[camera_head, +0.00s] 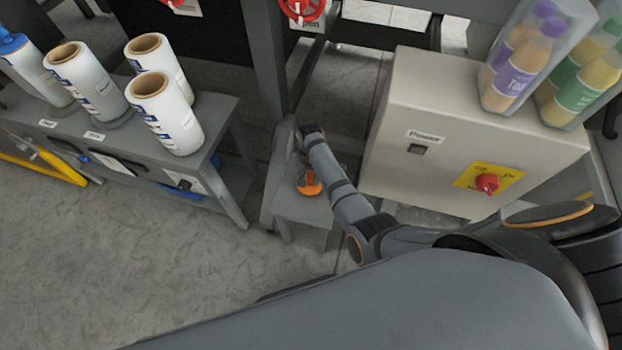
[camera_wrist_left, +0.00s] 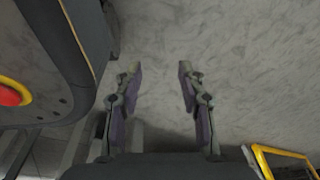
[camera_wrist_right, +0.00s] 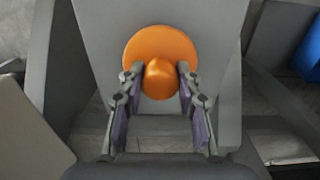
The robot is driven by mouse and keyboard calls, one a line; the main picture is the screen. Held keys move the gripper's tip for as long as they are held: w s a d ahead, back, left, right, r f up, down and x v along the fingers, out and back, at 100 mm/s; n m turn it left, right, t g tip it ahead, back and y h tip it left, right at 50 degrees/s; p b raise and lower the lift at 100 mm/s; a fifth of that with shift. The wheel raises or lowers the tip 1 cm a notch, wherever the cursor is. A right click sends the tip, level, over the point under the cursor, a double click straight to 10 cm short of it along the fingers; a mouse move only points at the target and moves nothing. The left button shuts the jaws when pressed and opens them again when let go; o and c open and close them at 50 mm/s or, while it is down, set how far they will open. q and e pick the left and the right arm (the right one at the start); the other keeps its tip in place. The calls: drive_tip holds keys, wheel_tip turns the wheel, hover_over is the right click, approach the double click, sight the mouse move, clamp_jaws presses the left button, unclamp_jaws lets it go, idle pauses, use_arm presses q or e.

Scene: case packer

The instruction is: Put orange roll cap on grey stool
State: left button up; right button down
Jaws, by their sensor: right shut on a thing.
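The orange roll cap (camera_wrist_right: 160,50) is a round disc with a knob, and my right gripper (camera_wrist_right: 160,78) is shut on the knob in the right wrist view. The grey stool (camera_wrist_right: 205,20) lies directly beyond the cap there. In the head view the orange cap (camera_head: 309,183) shows over the top of the grey stool (camera_head: 303,209), partly hidden by my right arm and gripper (camera_head: 308,174). I cannot tell whether the cap touches the stool. My left gripper (camera_wrist_left: 160,78) is open and empty above the floor in the left wrist view.
A grey bench (camera_head: 217,118) with several white film rolls (camera_head: 167,114) stands left of the stool. A beige power box (camera_head: 400,95) with a red switch (camera_head: 487,184) stands close on the right, with bottle packs (camera_head: 522,62) on top. Open floor (camera_head: 110,250) lies at the left front.

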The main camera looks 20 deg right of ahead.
sight(310, 177)
drive_tip(key=shift+f, duration=0.1)
use_arm(q)
drive_tip(key=shift+w, duration=0.1)
use_arm(e)
drive_tip(key=c, duration=0.9)
unclamp_jaws()
drive_tip(key=shift+c, duration=0.2)
use_arm(q)
drive_tip(key=s+p, duration=0.1)
drive_tip(key=s+r+p, duration=0.1)
drive_tip(key=s, duration=0.1)
drive_tip(key=s+p, duration=0.1)
drive_tip(key=shift+s+r, duration=0.3)
drive_tip(key=shift+s, duration=0.05)
use_arm(e)
wheel_tip(310, 177, up, 12)
